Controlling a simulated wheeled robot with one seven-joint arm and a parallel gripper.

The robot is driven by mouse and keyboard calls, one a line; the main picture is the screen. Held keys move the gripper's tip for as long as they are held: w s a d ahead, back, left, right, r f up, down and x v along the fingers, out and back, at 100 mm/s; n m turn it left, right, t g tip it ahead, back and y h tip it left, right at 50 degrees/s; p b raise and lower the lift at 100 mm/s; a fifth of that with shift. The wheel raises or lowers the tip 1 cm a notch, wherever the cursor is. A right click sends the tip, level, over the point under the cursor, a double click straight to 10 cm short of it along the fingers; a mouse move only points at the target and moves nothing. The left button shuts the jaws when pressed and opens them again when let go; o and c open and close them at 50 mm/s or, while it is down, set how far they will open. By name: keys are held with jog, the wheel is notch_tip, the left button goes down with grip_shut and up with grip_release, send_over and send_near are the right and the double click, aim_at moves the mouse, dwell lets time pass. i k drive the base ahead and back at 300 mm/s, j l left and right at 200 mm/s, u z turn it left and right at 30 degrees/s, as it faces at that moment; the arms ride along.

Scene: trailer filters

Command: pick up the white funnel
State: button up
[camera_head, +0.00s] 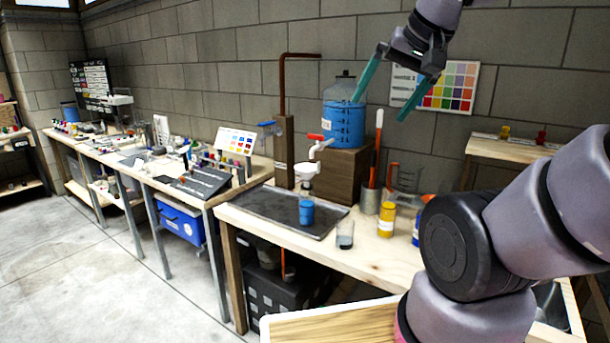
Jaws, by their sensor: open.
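A small white funnel (305,170) is on the near workbench, below the white tap (320,147) and just above a blue cup or bottle. It looks upright, with its wide mouth up; what holds it is hard to make out. My gripper (386,92) is open and empty, high in the upper right of the view, with its two teal fingers spread and pointing down to the left. It is well above the bench, in front of the grey block wall, up and to the right of the funnel.
A large blue jug (343,124) stands on a wooden block (340,175) right behind the funnel. A dark tray (272,212), a blue cup (306,212), a clear glass (345,235) and a yellow bottle (386,222) stand nearby. A metal cup (370,200) holds tall orange-handled tools.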

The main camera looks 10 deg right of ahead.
aim_at(306, 170)
jog(key=i+j+z, duration=0.1)
jog(key=j, duration=0.25)
jog(key=i+j, duration=0.3)
jog(key=i+j+z, duration=0.15)
jog(key=j, duration=0.3)
jog(key=i+j+z, duration=0.1)
jog(key=j, duration=0.3)
jog(key=i, duration=0.1)
